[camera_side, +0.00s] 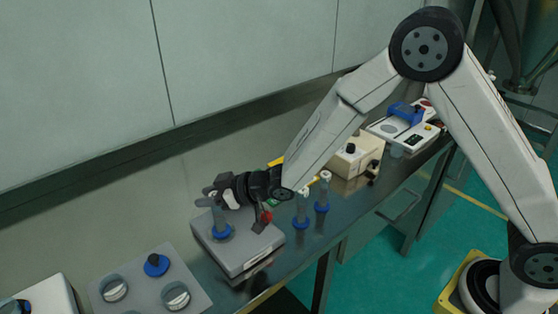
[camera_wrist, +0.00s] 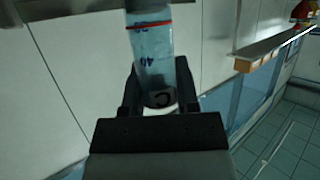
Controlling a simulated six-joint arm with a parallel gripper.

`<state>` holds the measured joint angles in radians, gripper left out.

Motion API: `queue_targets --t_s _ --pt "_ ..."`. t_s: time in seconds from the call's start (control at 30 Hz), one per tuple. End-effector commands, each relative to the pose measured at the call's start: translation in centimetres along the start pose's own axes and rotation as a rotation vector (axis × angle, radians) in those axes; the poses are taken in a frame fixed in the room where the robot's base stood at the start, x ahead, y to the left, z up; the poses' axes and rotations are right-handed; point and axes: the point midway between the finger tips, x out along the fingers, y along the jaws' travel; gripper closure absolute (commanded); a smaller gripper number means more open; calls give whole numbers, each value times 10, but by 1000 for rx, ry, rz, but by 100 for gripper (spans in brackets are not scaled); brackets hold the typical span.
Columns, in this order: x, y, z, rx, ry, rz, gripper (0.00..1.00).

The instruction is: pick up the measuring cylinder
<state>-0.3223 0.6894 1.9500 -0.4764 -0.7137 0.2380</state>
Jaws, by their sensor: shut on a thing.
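The measuring cylinder (camera_side: 222,231) has a clear body and a blue foot. In the wrist view the cylinder (camera_wrist: 152,58) shows blue markings and a red line between the two fingers of my gripper (camera_wrist: 159,93).
Two slim items with blue feet (camera_side: 302,212) (camera_side: 322,197) stand right of the box. A grey panel with knobs (camera_side: 130,291) lies at the lower left. A beige box (camera_side: 352,158) and a white device with a blue part (camera_side: 405,113) stand farther back along the bench.

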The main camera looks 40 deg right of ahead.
Motion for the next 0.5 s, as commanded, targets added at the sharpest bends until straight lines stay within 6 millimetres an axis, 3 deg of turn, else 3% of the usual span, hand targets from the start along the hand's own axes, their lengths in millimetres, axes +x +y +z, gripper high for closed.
queue_targets --t_s 0.27,0.5 --pt "-2 0 -6 0 3 0 100" --pt "-9 0 -24 -2 4 -1 100"
